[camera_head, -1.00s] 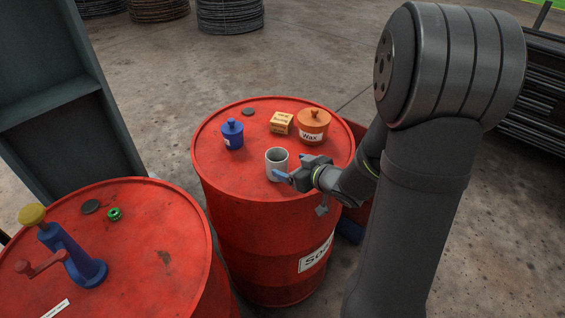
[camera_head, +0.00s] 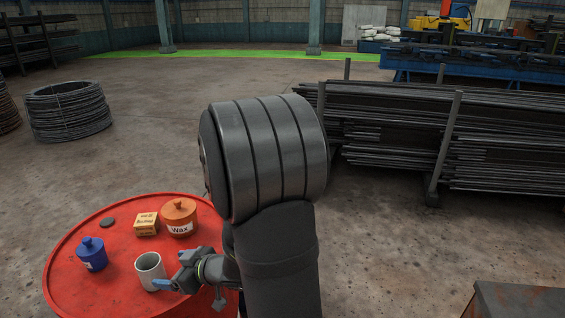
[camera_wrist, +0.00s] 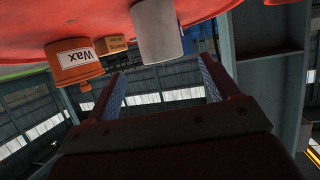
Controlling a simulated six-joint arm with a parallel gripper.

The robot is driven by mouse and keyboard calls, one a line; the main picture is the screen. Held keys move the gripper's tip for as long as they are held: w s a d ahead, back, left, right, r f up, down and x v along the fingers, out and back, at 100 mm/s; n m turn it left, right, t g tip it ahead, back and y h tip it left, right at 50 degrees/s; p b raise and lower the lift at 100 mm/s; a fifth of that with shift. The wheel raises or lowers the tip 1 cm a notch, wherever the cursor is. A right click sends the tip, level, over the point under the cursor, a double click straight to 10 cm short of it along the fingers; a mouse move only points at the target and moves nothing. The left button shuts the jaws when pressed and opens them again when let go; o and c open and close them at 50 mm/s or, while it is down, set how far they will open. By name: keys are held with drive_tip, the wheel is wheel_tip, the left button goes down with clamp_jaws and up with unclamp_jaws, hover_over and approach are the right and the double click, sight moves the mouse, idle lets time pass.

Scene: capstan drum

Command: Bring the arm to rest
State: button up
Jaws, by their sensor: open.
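My gripper (camera_head: 170,284) is beside the grey cup (camera_head: 150,271) on the red drum top (camera_head: 120,225). In the wrist view, which is upside down, the two fingers of my gripper (camera_wrist: 162,82) stand wide apart with nothing between them. The cup (camera_wrist: 158,32) shows just beyond the fingertips, upright on the drum. I cannot tell whether a finger touches it. My arm comes in from the right and hides part of the drum's right side.
On the drum stand a blue lidded pot (camera_head: 92,255), an orange Wax pot (camera_head: 180,217), a small cardboard box (camera_head: 146,224) and a dark disc (camera_head: 107,222). A rack of dark bars (camera_head: 400,140) is at the right. Open floor (camera_head: 400,255) lies between.

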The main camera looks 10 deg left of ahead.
sight(140, 259)
drive_tip(key=x, duration=1)
drive_tip(key=shift+a, duration=0.1)
drive_tip(key=shift+r, duration=1.65)
